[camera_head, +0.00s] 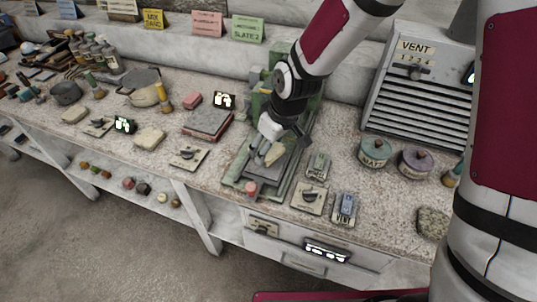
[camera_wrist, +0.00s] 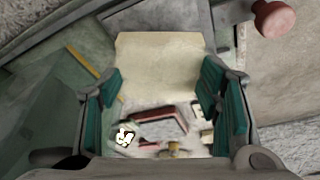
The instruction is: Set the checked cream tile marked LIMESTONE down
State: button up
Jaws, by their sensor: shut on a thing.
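My gripper (camera_head: 269,137) is shut on a cream tile (camera_wrist: 160,72). In the wrist view the tile spans the space between the two teal finger pads and reaches forward past them. In the head view a small part of the tile (camera_head: 274,154) shows beneath my gripper, tilted, over the green machine (camera_head: 237,169). I cannot read a LIMESTONE mark or make out a checked pattern. I cannot tell whether the tile touches the machine's grey bed.
A red knob (camera_head: 250,188) is at the machine's front. A grey slab on a red base (camera_head: 207,122) stands to the left. Switch plates (camera_head: 309,198) lie to the right, with two lidded jars (camera_head: 375,152) and the slatted VENT unit (camera_head: 418,95) beyond.

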aim_at(271, 151)
jog(key=shift+f+b, duration=1.15)
jog(key=shift+f, duration=0.6)
jog(key=shift+f, duration=0.15)
jog(key=o, duration=1.5)
jog(key=p+v, duration=0.1)
jog(key=v, duration=1.1)
jog(key=shift+s+r+p, duration=0.1)
jog(key=shift+r+p, duration=0.1)
jog(key=shift+p, duration=0.2)
